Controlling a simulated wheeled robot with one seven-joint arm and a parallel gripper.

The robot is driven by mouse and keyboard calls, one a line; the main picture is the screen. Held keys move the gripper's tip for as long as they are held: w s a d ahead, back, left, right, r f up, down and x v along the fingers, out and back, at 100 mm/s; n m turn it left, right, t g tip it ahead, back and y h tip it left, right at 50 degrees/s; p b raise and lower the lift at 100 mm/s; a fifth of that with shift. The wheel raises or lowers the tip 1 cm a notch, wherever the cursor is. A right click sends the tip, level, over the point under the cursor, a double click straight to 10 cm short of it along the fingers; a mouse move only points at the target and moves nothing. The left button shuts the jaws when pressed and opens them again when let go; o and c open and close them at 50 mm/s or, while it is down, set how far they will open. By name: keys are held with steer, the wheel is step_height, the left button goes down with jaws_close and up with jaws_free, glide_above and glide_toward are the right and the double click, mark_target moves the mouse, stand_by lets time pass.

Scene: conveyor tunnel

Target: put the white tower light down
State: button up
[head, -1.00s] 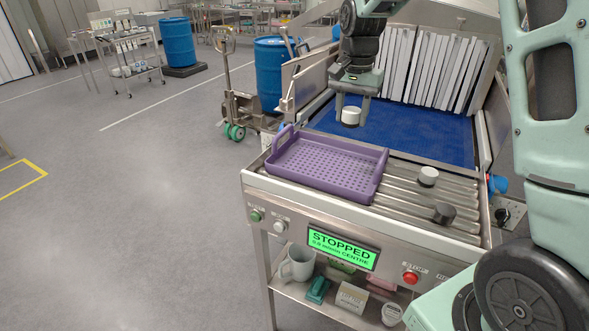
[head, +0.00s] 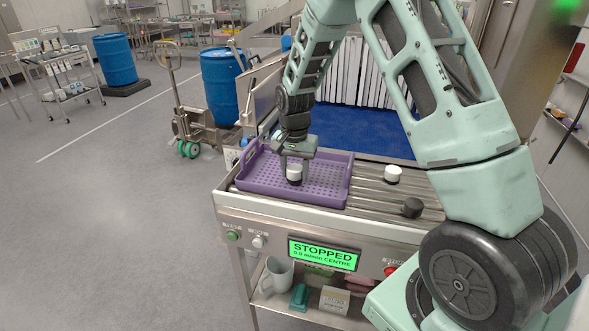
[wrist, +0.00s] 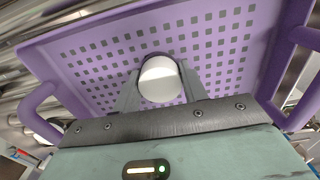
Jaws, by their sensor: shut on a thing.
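My gripper (head: 295,170) is shut on the white tower light (head: 294,170), a short white cylinder with a dark lower part. It is over the inside of the purple perforated tray (head: 328,183). In the wrist view the light's round white top (wrist: 160,80) sits between the fingers, with the tray floor (wrist: 215,45) behind it. I cannot tell whether its base touches the tray floor. The tray rests on the left part of the conveyor's front rollers.
Another white-topped cylinder (head: 393,174) and a dark cylinder (head: 412,207) stand on the rollers right of the tray. The blue belt (head: 375,130) lies behind. The panel display (head: 323,254) reads STOPPED. A mug (head: 276,275) and small items sit on the shelf below.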

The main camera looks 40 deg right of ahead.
steer(key=shift+f, duration=0.4)
steer(key=shift+f, duration=0.1)
steer(key=o, duration=1.2)
steer(key=shift+c, duration=0.2)
